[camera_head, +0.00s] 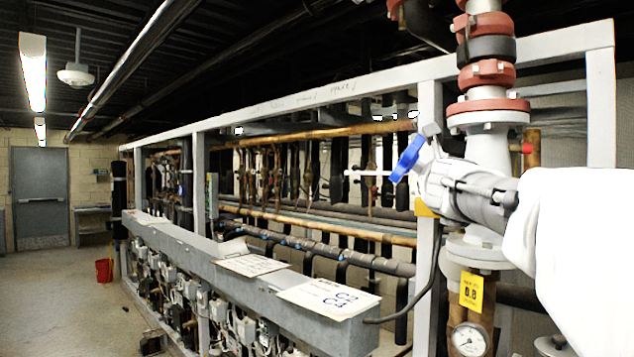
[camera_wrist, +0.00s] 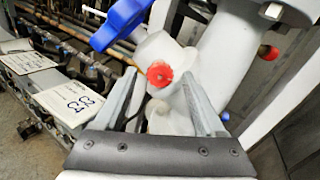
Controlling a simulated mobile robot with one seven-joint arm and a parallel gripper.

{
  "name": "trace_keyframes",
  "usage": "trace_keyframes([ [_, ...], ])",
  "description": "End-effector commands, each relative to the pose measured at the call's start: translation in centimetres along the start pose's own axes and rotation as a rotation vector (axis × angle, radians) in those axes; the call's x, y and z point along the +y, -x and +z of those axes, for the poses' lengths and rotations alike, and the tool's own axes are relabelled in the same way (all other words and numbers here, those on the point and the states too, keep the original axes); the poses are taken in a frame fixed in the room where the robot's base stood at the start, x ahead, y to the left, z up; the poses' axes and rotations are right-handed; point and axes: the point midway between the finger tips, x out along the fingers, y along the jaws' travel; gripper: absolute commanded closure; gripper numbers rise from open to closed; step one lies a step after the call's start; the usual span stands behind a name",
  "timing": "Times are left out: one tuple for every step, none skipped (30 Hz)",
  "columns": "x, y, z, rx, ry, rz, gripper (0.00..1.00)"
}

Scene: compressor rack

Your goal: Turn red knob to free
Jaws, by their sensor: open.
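The small round red knob (camera_wrist: 159,74) faces me on a white valve body (camera_wrist: 158,52) in the wrist view. My gripper (camera_wrist: 160,88) is open, its two grey fingers either side of the knob in the picture. I cannot tell whether they touch it or how deep they reach. In the head view my gripper (camera_head: 470,195) is at the white vertical pipe, and the knob is hidden there. A second red knob (camera_wrist: 268,52) shows further right in the wrist view. A blue valve handle (camera_wrist: 120,22) is just up and left of the near knob; it also shows in the head view (camera_head: 408,158).
A grey rack frame (camera_head: 428,110) stands behind the valve. A long grey ledge (camera_head: 220,262) with paper signs (camera_head: 328,297) runs off to the left. A pressure gauge (camera_head: 469,339) and yellow tag (camera_head: 472,292) are below the gripper. Open floor (camera_head: 60,300) lies far left.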

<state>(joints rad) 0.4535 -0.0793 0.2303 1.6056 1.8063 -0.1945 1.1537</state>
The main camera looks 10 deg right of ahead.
Motion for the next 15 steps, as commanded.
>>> trace_keyframes([
  [0.00, 0.01, 0.01, 0.000, 0.000, 0.000, 0.28],
  [0.00, 0.01, 0.01, 0.000, 0.000, 0.000, 0.28],
  [0.00, 0.01, 0.01, 0.000, 0.000, 0.000, 0.28],
  [0.00, 0.00, 0.01, 0.000, 0.000, 0.000, 0.28],
  [0.00, 0.00, 0.01, 0.000, 0.000, 0.000, 0.34],
  [0.00, 0.00, 0.00, 0.000, 0.000, 0.000, 0.41],
  [0.00, 0.00, 0.00, 0.000, 0.000, 0.000, 0.46],
  [0.00, 0.00, 0.00, 0.000, 0.000, 0.000, 0.52],
  [0.00, 0.00, 0.00, 0.000, 0.000, 0.000, 0.59],
  [0.00, 0.00, 0.00, 0.000, 0.000, 0.000, 0.64],
  [0.00, 0.00, 0.00, 0.000, 0.000, 0.000, 0.70],
  [0.00, 0.00, 0.00, 0.000, 0.000, 0.000, 0.77],
  [0.00, 0.00, 0.00, 0.000, 0.000, 0.000, 0.82],
  [0.00, 0.00, 0.00, 0.000, 0.000, 0.000, 0.88],
  [0.00, 0.00, 0.00, 0.000, 0.000, 0.000, 0.95],
])
